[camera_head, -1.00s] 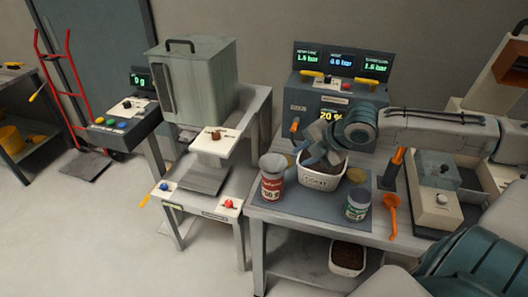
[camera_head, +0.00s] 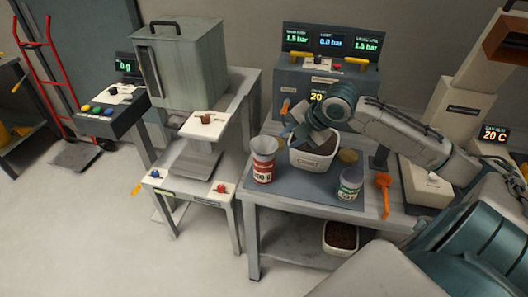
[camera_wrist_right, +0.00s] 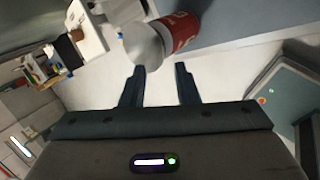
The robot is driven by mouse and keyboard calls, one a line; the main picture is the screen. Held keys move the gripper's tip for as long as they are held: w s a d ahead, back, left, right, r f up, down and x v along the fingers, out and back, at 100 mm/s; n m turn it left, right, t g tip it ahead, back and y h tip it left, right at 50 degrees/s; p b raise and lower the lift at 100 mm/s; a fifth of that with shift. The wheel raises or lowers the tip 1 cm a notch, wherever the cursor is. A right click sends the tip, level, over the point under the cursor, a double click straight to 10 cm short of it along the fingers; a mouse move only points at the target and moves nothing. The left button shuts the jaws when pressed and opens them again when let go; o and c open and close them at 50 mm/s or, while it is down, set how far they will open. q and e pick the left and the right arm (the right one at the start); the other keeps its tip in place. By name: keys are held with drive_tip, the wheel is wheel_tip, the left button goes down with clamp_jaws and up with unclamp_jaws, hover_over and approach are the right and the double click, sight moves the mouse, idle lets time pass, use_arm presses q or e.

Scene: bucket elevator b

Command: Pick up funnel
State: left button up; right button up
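My right gripper (camera_head: 291,131) is beside the left rim of the white tub (camera_head: 318,160), above and behind the red-and-white can (camera_head: 263,168). In the right wrist view this gripper (camera_wrist_right: 159,80) is open and empty, with the can (camera_wrist_right: 181,32) beyond its fingertips. A pale rounded shape (camera_wrist_right: 143,45) shows at the can's end. My left gripper is not in view.
A green-labelled jar (camera_head: 350,184) and a brassy round piece (camera_head: 347,156) lie near the tub. A console with displays (camera_head: 327,78) stands behind. A tub of dark material (camera_head: 340,238) is on the lower shelf. The mat's front (camera_head: 308,188) is clear between can and jar.

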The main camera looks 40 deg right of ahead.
sight(275, 149)
drive_tip(key=shift+p+x, duration=1.15)
drive_tip(key=shift+x, duration=2.15)
drive_tip(key=shift+s+a, duration=0.15)
drive_tip(key=shift+s, duration=0.05)
clamp_jaws()
